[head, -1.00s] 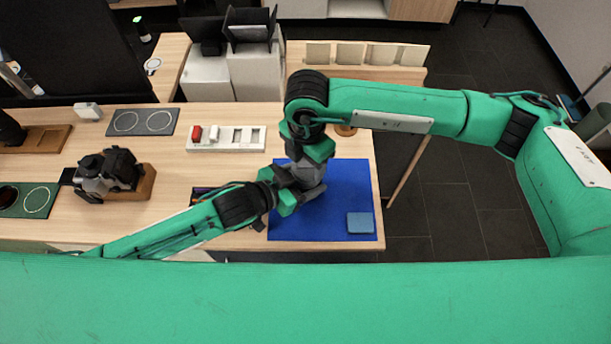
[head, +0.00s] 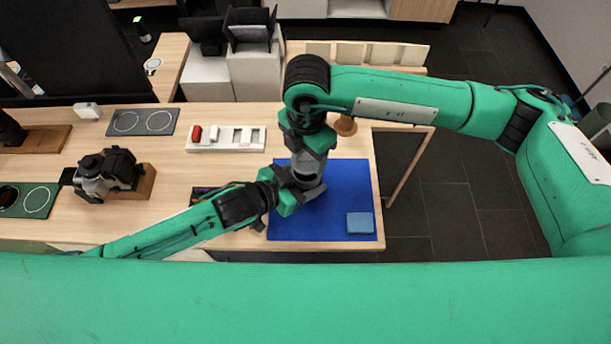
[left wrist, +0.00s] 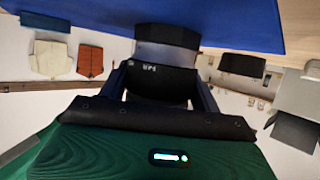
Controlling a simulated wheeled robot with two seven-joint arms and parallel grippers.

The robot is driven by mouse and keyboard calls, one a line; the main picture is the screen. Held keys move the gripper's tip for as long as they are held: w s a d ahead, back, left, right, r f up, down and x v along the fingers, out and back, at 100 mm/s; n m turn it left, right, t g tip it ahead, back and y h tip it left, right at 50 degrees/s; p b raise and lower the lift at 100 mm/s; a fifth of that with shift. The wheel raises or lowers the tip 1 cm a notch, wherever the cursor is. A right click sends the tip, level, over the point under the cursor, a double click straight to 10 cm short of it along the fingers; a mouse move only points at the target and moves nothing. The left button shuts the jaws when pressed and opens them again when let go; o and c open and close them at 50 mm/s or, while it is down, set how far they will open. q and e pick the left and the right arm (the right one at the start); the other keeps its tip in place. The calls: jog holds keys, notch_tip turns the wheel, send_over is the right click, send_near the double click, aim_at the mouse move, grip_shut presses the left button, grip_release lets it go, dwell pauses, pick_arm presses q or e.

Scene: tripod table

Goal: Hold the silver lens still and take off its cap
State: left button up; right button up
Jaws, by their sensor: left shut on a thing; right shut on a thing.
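The silver lens (head: 309,172) appears to stand upright on the blue mat (head: 350,190). My left gripper (head: 296,190) is shut around its lower part from the left. In the left wrist view the lens (left wrist: 166,52) shows a silver band against the mat and a black barrel between my left fingers (left wrist: 160,90). My right gripper (head: 309,155) is directly above the lens, pointing down and shut on the cap. The cap itself is hidden by the jaws, and I cannot see clearly how wide a gap separates it from the lens.
A folded blue cloth (head: 360,222) lies at the mat's front right. A camera (head: 105,172) sits by a wooden block at the left. A white tray (head: 226,138) with slots is behind, and a brown round object (head: 345,125) stands near the back right edge.

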jog(key=shift+r, duration=1.5)
pick_arm(q)
jog(key=o, duration=1.3)
jog(key=shift+c, duration=0.2)
jog(key=v, duration=1.2)
